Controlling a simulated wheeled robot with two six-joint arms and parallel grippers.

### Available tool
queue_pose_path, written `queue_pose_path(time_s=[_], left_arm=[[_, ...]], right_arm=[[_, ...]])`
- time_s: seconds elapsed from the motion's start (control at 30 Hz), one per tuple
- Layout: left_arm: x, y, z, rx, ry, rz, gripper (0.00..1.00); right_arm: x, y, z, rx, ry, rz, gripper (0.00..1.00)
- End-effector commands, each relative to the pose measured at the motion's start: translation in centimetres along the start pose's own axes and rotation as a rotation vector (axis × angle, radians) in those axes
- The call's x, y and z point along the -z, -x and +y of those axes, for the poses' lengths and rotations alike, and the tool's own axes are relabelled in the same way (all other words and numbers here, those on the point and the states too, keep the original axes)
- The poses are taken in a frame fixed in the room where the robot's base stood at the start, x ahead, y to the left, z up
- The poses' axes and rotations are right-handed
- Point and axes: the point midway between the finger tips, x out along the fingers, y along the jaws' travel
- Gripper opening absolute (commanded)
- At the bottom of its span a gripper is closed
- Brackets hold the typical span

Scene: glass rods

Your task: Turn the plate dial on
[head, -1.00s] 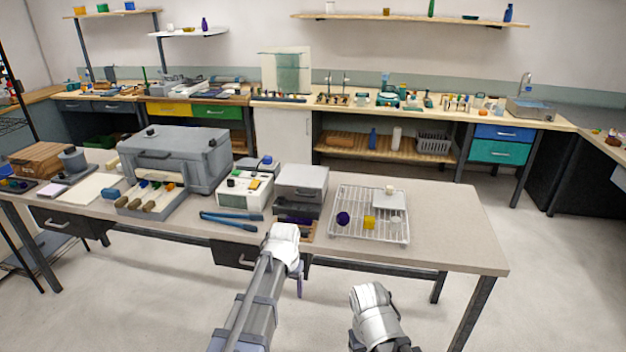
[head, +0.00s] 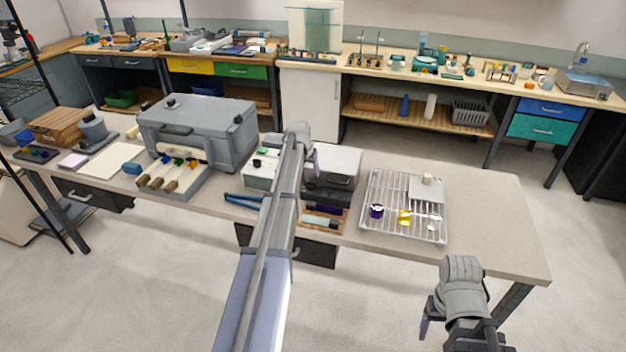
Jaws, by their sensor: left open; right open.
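A white box with small coloured controls (head: 258,181) stands mid-table, beside a grey metal box (head: 335,165). It looks like the plate unit, but my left arm covers its right part, and I cannot make out the dial. A dark knob and a green one show near its top. My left gripper (head: 305,150) is over the gap between the white box and the grey box, seen from behind, open, its fingertips mostly hidden. My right gripper (head: 432,310) is open and empty in front of the table's right part, below the table edge in the picture.
A large grey oven-like case (head: 205,125) stands to the left. A holder with wooden-handled tools (head: 170,178) and blue tongs (head: 240,200) lie in front. A wire rack (head: 405,235) holds small coloured items at right. The table's right end is clear.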

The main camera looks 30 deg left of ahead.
Motion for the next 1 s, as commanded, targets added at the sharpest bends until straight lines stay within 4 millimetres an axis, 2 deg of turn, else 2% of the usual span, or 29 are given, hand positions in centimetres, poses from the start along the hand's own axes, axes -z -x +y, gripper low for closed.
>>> queue_pose_path(time_s=[0.5,0.63,0.9,1.0], left_arm=[[-0.1,-6.6,0.0,0.000,-0.001,-0.001,0.68],[-0.1,-7.3,0.0,0.000,-0.001,-0.001,0.68],[0.0,-7.2,0.1,0.000,-0.001,-0.001,0.68],[0.0,-7.2,0.1,0.000,-0.001,-0.001,0.58]], right_arm=[[0.4,-6.1,-0.6,0.000,-0.001,0.000,0.72],[0.4,-6.7,-0.6,0.000,-0.001,0.000,0.72],[0.4,-6.6,-0.6,0.000,-0.001,0.000,0.72],[0.4,-6.6,-0.6,0.000,-0.001,0.000,0.72]])
